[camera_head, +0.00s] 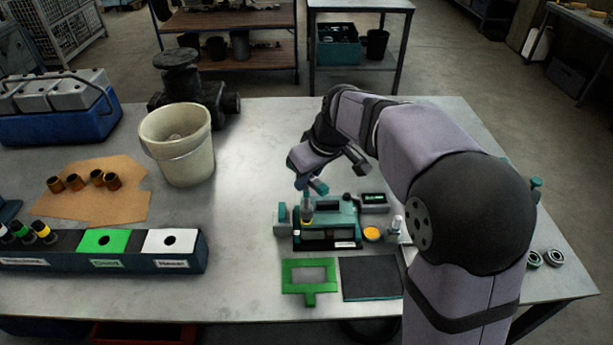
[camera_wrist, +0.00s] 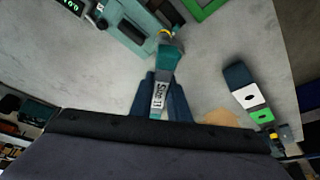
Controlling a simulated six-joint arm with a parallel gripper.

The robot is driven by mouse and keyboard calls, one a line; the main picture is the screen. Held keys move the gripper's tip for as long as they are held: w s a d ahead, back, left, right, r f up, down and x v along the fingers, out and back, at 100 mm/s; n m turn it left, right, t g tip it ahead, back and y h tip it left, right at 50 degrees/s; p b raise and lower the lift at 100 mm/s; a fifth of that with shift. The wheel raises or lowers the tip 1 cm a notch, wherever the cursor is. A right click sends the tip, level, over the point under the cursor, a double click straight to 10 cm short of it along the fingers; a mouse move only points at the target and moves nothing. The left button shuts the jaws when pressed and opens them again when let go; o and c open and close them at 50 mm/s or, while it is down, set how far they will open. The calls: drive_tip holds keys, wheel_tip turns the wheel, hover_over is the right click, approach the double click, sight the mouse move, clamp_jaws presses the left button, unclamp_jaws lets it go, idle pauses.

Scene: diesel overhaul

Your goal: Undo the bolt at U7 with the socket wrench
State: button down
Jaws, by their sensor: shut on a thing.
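My gripper (camera_head: 309,180) is above the teal engine block (camera_head: 346,217). In the wrist view my gripper (camera_wrist: 164,88) is shut on the socket wrench (camera_wrist: 170,60), which has a teal body and a white label reading "Size 11". In the head view the socket wrench (camera_head: 319,187) points down at the block's left part. A yellow band shows at its lower end, at or just above the block. I cannot tell whether its socket sits on a bolt. The bolt at U7 is not readable in either view. The engine block also shows in the wrist view (camera_wrist: 125,22).
A green frame (camera_head: 297,288) and a dark mat (camera_head: 370,278) lie before the block. A small display unit (camera_head: 374,202) stands behind it. A bin row (camera_head: 105,262) with green and white lids, a bucket (camera_head: 183,160) and cardboard (camera_head: 75,205) are at left. Table between is clear.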

drive_tip(key=shift+r+m+t+h+p, duration=0.15)
drive_tip(key=shift+m+h+p, duration=0.25)
drive_tip(key=shift+m, duration=0.6)
drive_tip(key=shift+f+m+t+h+p, duration=0.1)
drive_tip(key=shift+m+t+h+p, duration=0.25)
drive_tip(key=shift+m, duration=0.65)
drive_tip(key=shift+m+h, duration=0.35)
drive_tip(key=shift+m, duration=0.65)
drive_tip(key=shift+m+h+b, duration=0.4)
drive_tip(key=shift+m+h, duration=0.4)
drive_tip(key=shift+m, duration=1.3)
drive_tip(key=shift+m+g+h, duration=0.3)
drive_tip(key=shift+m+h, duration=0.2)
drive_tip(key=shift+m, duration=0.9)
drive_tip(key=shift+b, duration=0.45)
drive_tip(key=shift+f+b, duration=0.65)
drive_tip(key=shift+f, duration=0.15)
